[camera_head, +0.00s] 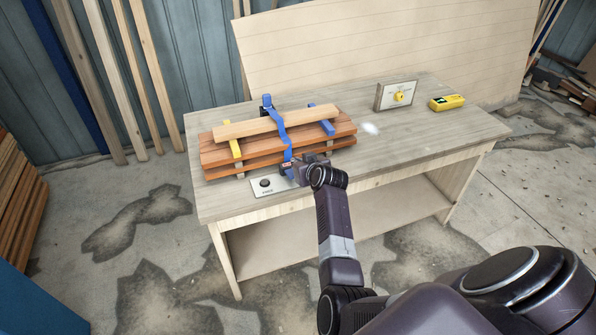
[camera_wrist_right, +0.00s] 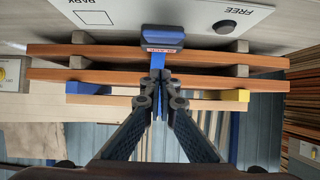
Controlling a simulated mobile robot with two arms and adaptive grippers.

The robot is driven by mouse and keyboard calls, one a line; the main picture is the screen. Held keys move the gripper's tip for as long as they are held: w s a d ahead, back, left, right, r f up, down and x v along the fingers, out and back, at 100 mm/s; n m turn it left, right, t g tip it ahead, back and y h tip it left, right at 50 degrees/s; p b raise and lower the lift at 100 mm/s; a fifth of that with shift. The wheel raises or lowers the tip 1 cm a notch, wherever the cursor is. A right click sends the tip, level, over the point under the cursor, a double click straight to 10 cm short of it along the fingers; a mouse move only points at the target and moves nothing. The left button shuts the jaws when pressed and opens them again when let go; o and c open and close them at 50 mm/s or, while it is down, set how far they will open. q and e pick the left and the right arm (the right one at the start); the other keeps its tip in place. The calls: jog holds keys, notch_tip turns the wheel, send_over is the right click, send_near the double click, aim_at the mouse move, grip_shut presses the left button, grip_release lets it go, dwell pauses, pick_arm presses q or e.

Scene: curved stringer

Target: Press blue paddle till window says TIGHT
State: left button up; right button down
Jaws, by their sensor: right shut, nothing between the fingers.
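A blue strap (camera_head: 277,120) crosses a stack of wooden boards (camera_head: 222,153) on the workbench. At the strap's front end is a blue paddle-like fitting (camera_wrist_right: 163,32) with a small red window (camera_wrist_right: 163,48); its lettering is upside down and too small to read surely. My right gripper (camera_wrist_right: 160,82) is shut and empty, its fingertips close to the strap just by the fitting. I cannot tell whether they touch. In the head view the right gripper (camera_head: 296,164) hides part of the fitting. My left gripper is not in view.
A white plate (camera_head: 258,190) marked FREE with a dark knob (camera_head: 265,183) lies at the bench's front edge. A framed panel with a yellow knob (camera_head: 399,96) and a yellow device (camera_head: 446,102) stand at the right. The bench's right half (camera_head: 410,135) is mostly clear.

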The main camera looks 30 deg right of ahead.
jog(key=f, duration=0.1)
jog(key=s+f, duration=0.1)
jog(key=f, duration=0.1)
jog(key=shift+s+a, duration=0.1)
jog(key=shift+a, duration=0.05)
jog(key=shift+f, duration=0.15)
